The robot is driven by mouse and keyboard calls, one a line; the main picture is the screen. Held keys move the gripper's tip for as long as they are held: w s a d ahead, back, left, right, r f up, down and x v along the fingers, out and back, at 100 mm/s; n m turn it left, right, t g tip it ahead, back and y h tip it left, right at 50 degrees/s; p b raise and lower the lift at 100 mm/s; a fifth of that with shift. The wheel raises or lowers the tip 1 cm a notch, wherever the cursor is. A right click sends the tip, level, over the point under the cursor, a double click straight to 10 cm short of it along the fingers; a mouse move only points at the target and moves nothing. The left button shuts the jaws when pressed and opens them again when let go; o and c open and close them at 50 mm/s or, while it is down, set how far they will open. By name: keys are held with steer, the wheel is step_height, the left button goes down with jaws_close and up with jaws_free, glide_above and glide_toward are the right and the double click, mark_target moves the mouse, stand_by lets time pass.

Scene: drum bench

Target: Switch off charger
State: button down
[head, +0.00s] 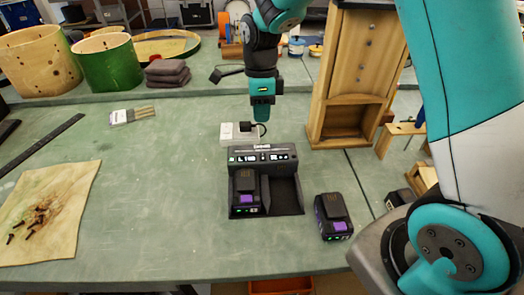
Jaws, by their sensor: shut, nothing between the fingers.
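The charger (265,160) is a dark two-bay unit in the middle of the green bench, with markings along its raised back panel. A battery with a purple patch (246,190) sits in its left bay, with small green lights at its front. The right bay is empty. A second battery (333,216) lies on the bench to the right of the charger, also showing green lights. A white block with a black plug-like piece (233,133) is just behind the charger. My gripper (262,118) points down, shut and empty, behind the charger's back panel. Its tip appears near the white block.
A tall wooden cabinet (340,80) stands behind and right of the charger. Drum shells (108,62) and folded dark cloths (167,73) are at the back left. A stained cloth with screws (45,210) lies front left.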

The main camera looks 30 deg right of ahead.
mark_target(262, 156)
steer(key=f, duration=0.3)
steer(key=s+f+p, duration=0.1)
steer(key=f, duration=0.3)
steer(key=f+p, duration=0.1)
steer(key=f, duration=0.3)
steer(key=shift+s+a+f, duration=0.25)
steer(key=shift+a, duration=0.05)
steer(key=shift+f, duration=0.1)
steer(key=shift+s+f+b, duration=0.1)
steer(key=shift+f+b, duration=0.2)
steer(key=shift+b, duration=0.05)
steer(key=shift+r+t, duration=0.1)
steer(key=shift+t, duration=0.2)
steer(key=shift+w+d+r+p, duration=0.15)
steer(key=shift+w, duration=0.25)
steer(key=shift+w+d+r+p, duration=0.1)
steer(key=shift+w+p, duration=0.05)
steer(key=shift+w, duration=0.2)
